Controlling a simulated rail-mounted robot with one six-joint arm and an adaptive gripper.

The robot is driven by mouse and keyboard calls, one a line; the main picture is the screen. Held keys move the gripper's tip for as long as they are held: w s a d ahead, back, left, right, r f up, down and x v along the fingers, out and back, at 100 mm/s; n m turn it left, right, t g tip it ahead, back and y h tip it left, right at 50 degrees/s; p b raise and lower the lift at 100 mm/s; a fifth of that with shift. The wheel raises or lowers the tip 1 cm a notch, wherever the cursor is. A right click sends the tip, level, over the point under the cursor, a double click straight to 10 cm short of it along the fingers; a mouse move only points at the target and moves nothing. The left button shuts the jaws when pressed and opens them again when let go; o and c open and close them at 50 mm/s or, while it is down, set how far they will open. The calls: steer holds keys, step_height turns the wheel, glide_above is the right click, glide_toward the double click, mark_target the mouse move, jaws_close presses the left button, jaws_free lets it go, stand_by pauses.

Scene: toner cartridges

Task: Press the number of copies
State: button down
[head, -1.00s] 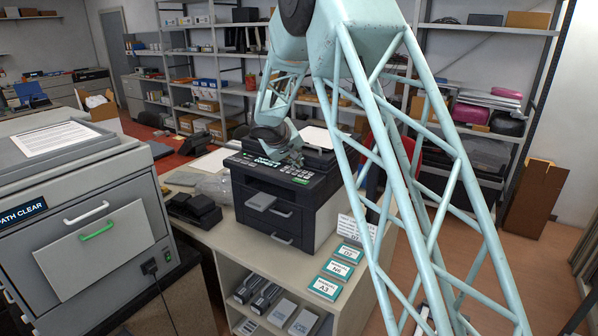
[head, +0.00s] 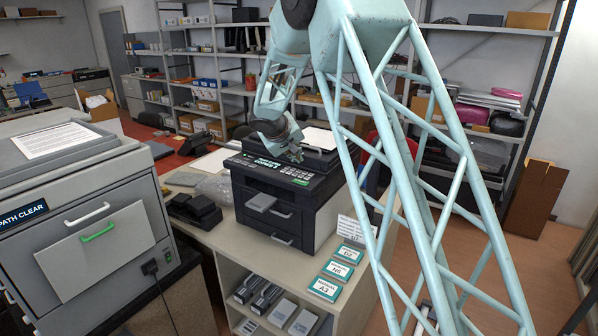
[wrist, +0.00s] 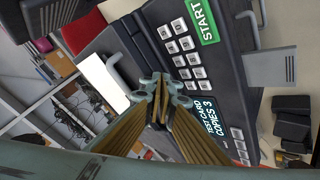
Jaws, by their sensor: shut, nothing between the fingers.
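The dark printer (head: 275,205) stands on a pale counter, its control panel on the sloped top front. In the wrist view the panel shows white number keys (wrist: 184,44), a green START button (wrist: 203,20) and a display (wrist: 207,115) reading "TEST CARD COPIES 3". In the head view my gripper (head: 298,155) is above the panel's back part. I cannot tell whether the tips touch a key; they hide part of the panel.
A grey machine (head: 95,225) marked "PATH CLEAR" stands at the left. Teal-edged labelled cards (head: 337,270) lie at the right on the counter. Shelves (head: 215,60) line the back wall.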

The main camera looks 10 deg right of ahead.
mark_target(299, 172)
steer(key=shift+r+p, duration=0.4)
steer(key=shift+r, duration=1.05)
steer(key=shift+s+d+r, duration=0.2)
steer(key=shift+s+r, duration=0.15)
steer(key=shift+s, duration=0.05)
steer(key=s+d+r+m+g+b, duration=0.15)
steer(key=s+r, duration=0.35)
steer(key=s, duration=0.7)
steer(key=s+d+r, duration=0.3)
steer(key=s+r, duration=0.2)
steer(key=s, duration=0.7)
steer(key=s+d+r+m+g+b, duration=0.1)
steer(key=s+d+r, duration=0.3)
steer(key=s, duration=0.8)
steer(key=s+a+f+y, duration=0.1)
steer(key=s+a, duration=0.1)
steer(key=s, duration=1.1)
steer(key=s+a+f+g+y+b, duration=0.1)
steer(key=s+a+f+y, duration=0.1)
steer(key=s, duration=1.1)
steer(key=s+a+f+y+b, duration=0.1)
steer(key=s+a, duration=0.3)
steer(key=s, duration=0.9)
steer(key=shift+s+a+f+y, duration=0.15)
steer(key=shift+s+f+y, duration=0.25)
steer(key=shift+f, duration=0.3)
